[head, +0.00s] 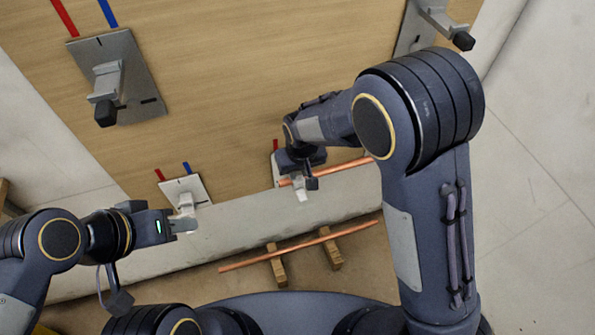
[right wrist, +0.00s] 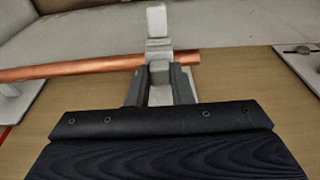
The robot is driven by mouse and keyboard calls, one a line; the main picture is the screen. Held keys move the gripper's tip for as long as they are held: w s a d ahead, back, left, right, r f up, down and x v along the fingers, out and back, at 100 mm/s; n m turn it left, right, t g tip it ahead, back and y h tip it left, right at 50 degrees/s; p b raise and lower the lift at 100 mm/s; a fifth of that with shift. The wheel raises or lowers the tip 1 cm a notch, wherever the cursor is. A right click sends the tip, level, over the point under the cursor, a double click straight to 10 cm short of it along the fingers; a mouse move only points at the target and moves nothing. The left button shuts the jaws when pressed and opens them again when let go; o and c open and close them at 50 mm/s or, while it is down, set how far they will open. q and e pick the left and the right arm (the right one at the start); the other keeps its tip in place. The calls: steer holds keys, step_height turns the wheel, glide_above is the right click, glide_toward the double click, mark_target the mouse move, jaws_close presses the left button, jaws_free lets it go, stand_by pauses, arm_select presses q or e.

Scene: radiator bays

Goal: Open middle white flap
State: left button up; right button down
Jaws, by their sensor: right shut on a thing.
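The middle white flap (right wrist: 157,22) belongs to a white bracket on the wooden board. It also shows in the head view (head: 302,194), below my right gripper (head: 298,181). In the right wrist view my right gripper (right wrist: 160,88) has its two fingers closed on either side of the white part below the flap's tip. A copper pipe (right wrist: 75,70) crosses at this bracket; whether the flap is latched over it I cannot tell. My left gripper (head: 184,226) is beside the left white flap (head: 186,203), with no object visible in it; its jaw gap is unclear.
Two grey plates with larger clamps (head: 107,85) (head: 440,18) are on the board's upper part. A second copper pipe (head: 300,246) lies across two wooden blocks (head: 330,250) in front of the pale ledge (head: 240,226). Open floor (head: 535,190) lies to the right.

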mark_target(300, 183)
steer(key=s+t+y+b, duration=0.1)
steer(key=t+b, duration=0.1)
steer(key=b, duration=0.1)
steer(key=s+f+t+b, duration=0.1)
steer(key=t+b, duration=0.2)
steer(key=s+d+f+t+y+b, duration=0.1)
steer(key=t+b, duration=0.1)
steer(key=b, duration=0.2)
steer(key=shift+s+d+t+y, duration=0.1)
steer(key=shift+s+t+y, duration=0.2)
steer(key=shift+s+t, duration=0.1)
steer(key=t+b, duration=0.2)
steer(key=b, duration=0.1)
steer(key=s+f+t+y+b, duration=0.1)
steer(key=t+b, duration=0.1)
steer(key=b, duration=0.2)
steer(key=f+t+b, duration=0.1)
steer(key=b, duration=0.2)
steer(key=shift+s+d+t+y, duration=0.2)
steer(key=shift+d+t+y, duration=0.1)
steer(key=shift+t+y, duration=0.1)
steer(key=shift+t+b, duration=0.5)
steer(key=shift+b, duration=0.6)
steer(key=shift+r, duration=0.1)
